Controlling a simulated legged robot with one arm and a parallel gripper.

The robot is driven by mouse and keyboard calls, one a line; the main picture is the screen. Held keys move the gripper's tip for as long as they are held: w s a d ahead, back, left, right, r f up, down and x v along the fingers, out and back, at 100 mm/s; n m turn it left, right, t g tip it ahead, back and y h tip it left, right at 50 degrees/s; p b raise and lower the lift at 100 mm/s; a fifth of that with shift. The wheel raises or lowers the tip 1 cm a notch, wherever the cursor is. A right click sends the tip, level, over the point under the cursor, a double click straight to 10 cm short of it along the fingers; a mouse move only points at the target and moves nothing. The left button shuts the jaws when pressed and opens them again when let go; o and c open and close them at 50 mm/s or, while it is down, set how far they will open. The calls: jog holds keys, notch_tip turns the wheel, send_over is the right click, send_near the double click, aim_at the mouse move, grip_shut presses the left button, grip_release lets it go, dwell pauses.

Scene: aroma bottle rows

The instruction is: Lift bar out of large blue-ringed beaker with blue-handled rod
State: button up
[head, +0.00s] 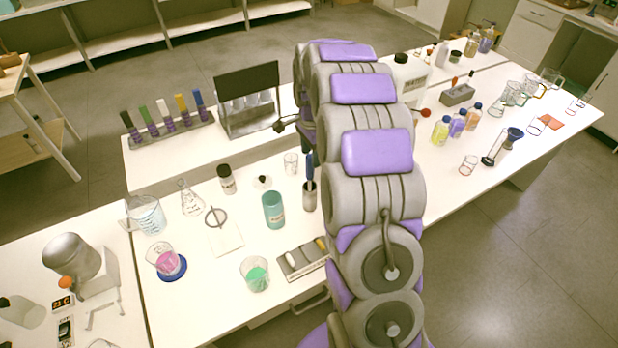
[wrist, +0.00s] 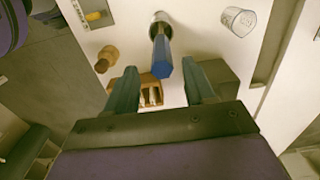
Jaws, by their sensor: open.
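The blue-handled rod (head: 310,168) stands upright in a grey cylindrical holder (head: 310,197) on the table, just left of my arm. In the wrist view its blue handle (wrist: 163,70) points toward the camera, from the holder (wrist: 157,19). My gripper (wrist: 160,68) is open, with one finger on each side of the handle's near end and visible gaps to both. In the head view my arm hides the gripper. A beaker of pink liquid (head: 167,259) with a blue ring (head: 172,275) around its base stands at left. I cannot make out the bar.
A teal bottle (head: 273,210) stands left of the rod, a small clear beaker (head: 291,163) behind it. A beaker of green liquid (head: 254,274) and a small tray (head: 301,262) are nearer the front. Flasks and bottles fill the table right of my arm.

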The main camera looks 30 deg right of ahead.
jog(key=b, duration=0.2)
send_over(310, 183)
jog(key=f, duration=0.3)
jog(key=d+f, duration=0.1)
jog(key=f, duration=0.1)
jog(key=shift+w+f, duration=0.3)
jog(key=shift+f, duration=0.05)
jog(key=shift+c, duration=0.5)
jog(key=c, duration=0.9)
jog(key=shift+o, duration=0.2)
jog(key=shift+r, duration=0.15)
